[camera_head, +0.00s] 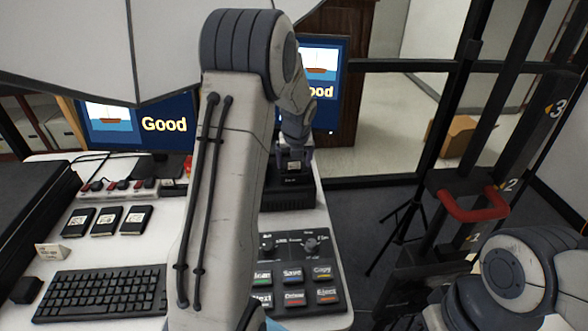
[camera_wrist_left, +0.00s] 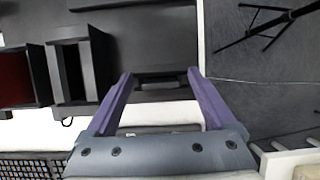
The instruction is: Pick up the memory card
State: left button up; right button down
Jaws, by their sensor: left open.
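Three black memory cards with pale labels, the left one (camera_head: 77,222), the middle one (camera_head: 106,220) and the right one (camera_head: 135,219), lie in a row on the white table. Another small dark piece with a pale mark (camera_head: 294,166) shows at a black dock (camera_head: 290,197); I cannot tell if it is a card. My left gripper (camera_head: 293,152) is over this dock, partly hidden by my arm. In the left wrist view its two purple fingers (camera_wrist_left: 159,74) are spread apart, with dark dock parts beyond and between them. My right gripper is not in view.
A keyboard (camera_head: 98,292) and a black button panel (camera_head: 300,270) lie on the table. Two monitors, left (camera_head: 140,125) and right (camera_head: 322,85), stand behind. A dark frame with a red handle (camera_head: 470,208) stands right, beyond the table edge. Open black boxes (camera_wrist_left: 80,70) show in the wrist view.

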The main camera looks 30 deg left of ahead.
pick_arm(q)
grip_shut()
jog(key=shift+r, duration=0.2)
